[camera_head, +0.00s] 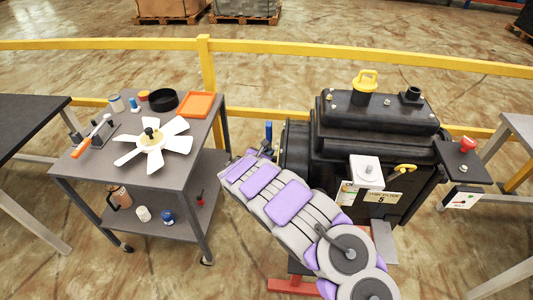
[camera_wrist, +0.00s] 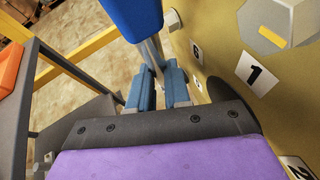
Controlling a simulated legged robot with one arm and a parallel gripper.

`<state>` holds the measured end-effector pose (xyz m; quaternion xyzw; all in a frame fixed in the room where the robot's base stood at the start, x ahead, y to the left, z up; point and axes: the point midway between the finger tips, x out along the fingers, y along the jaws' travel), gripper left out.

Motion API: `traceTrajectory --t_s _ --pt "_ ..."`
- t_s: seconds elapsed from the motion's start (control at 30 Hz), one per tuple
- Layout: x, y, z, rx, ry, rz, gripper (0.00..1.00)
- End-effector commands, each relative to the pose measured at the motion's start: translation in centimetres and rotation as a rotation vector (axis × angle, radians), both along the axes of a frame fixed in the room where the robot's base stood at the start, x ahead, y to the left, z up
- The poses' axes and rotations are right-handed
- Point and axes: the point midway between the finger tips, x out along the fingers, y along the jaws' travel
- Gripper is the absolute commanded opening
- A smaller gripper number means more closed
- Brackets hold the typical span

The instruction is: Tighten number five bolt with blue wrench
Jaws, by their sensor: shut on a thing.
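The blue wrench (camera_head: 268,132) stands upright beside the left end of the black machine in the head view. My gripper (camera_wrist: 158,80) is shut on the wrench's metal shaft. In the wrist view the blue part of the wrench (camera_wrist: 136,15) rises beyond the fingers, close to a yellowish panel (camera_wrist: 222,70). The panel carries labels 6 (camera_wrist: 196,51), 1 (camera_wrist: 256,77) and, cut off, 2 (camera_wrist: 296,168). A large bolt (camera_wrist: 278,22) is near label 1 and a smaller bolt (camera_wrist: 172,20) near label 6. I cannot see the number five bolt in the wrist view.
The black machine (camera_head: 375,135) has a sign with a 5 (camera_head: 380,198) on its front. A grey cart (camera_head: 105,168) at left holds a white fan (camera_head: 152,142), an orange tray (camera_head: 197,105) and a hammer (camera_head: 92,135). A yellow railing (camera_head: 300,52) runs behind.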

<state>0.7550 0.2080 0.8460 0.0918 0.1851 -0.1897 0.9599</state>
Motion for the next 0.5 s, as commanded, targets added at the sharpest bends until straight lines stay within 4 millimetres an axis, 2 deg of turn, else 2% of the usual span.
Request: traceTrajectory --t_s 0.07,0.5 --pt "-0.13 -0.52 -0.17 -0.006 -0.031 -0.007 0.0" --pt "-0.51 -0.49 -0.2 -0.005 -0.077 -0.007 0.0"
